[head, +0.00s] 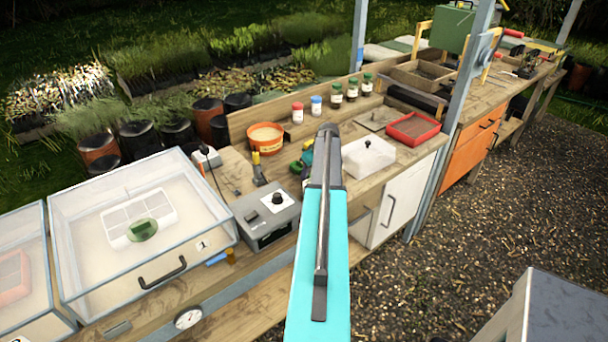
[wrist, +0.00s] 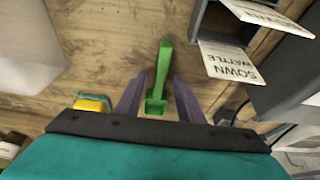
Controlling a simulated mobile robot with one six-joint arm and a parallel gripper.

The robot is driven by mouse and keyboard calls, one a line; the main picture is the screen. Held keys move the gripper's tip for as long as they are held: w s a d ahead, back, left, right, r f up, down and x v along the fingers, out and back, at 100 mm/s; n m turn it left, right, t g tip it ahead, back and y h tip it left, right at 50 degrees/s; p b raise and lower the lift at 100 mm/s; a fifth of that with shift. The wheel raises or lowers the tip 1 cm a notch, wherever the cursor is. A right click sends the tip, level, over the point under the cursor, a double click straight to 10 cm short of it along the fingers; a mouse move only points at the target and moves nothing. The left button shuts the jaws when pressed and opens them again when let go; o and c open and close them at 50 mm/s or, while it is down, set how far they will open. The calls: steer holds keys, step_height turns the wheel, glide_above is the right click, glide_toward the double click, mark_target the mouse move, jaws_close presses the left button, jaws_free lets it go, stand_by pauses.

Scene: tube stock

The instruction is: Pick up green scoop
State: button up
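The green scoop (wrist: 163,68) shows in the wrist view on the wooden bench top, its handle pointing up and its wider end toward my gripper. My gripper (wrist: 157,92) is open. Its two purple fingers stand on either side of the scoop's wider end, with a visible gap on each side. I cannot tell how far the fingertips are above the bench. In the head view my arm covers the middle of the bench, and I cannot make out the scoop or the fingers there.
A yellow and teal item (wrist: 92,103) lies left of my gripper. Cards reading "SOWN" and "WATTLE" (wrist: 228,62) are at the right beside a grey box. In the head view a white-lidded container (head: 369,158), a red tray (head: 413,128) and an orange tub (head: 265,139) stand on the bench.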

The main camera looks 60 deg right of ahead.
steer(key=shift+f, duration=0.2)
stand_by(0.3)
jaws_close()
